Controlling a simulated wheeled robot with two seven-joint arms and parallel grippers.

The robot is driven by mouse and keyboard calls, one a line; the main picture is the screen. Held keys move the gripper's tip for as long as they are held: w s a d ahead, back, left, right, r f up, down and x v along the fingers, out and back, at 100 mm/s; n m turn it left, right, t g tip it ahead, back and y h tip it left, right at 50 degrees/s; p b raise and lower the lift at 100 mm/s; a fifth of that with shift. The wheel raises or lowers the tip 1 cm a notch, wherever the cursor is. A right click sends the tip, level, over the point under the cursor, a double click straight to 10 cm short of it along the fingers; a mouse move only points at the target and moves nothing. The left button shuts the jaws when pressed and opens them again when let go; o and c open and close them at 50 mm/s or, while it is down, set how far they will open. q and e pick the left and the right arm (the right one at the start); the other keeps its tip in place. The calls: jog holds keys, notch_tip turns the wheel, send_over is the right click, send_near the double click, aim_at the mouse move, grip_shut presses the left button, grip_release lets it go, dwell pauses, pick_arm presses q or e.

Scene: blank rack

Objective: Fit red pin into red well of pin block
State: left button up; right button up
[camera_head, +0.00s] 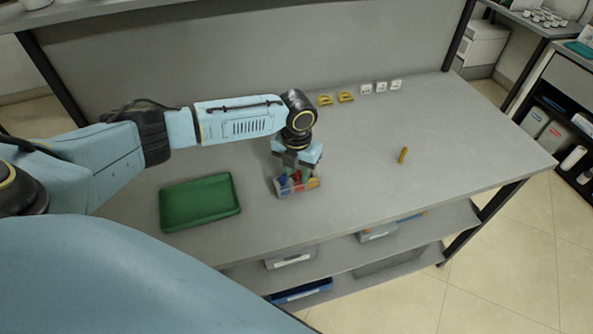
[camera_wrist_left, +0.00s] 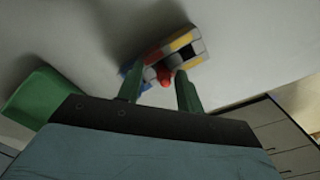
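The pin block (camera_head: 298,190), a small grey block with blue, red and yellow patches, sits on the table under my left gripper (camera_head: 295,178). It also shows in the left wrist view (camera_wrist_left: 188,48). The red pin (camera_wrist_left: 165,78) is at the block between the two green fingers of my left gripper (camera_wrist_left: 160,80). A gap shows beside the pin, so the fingers look open around it. How deep the pin sits, and the red well itself, I cannot tell; the fingers partly hide the block. My right gripper is not in view.
A yellow pin (camera_head: 403,155) is on the table to the right. A green tray (camera_head: 200,203) lies left of the block. Yellow pieces (camera_head: 335,99) and white pieces (camera_head: 381,87) line the back edge. The table's right side is mostly clear.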

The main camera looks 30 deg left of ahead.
pick_arm(q)
notch_tip(320, 180, up, 12)
dwell(0.4)
dwell(0.4)
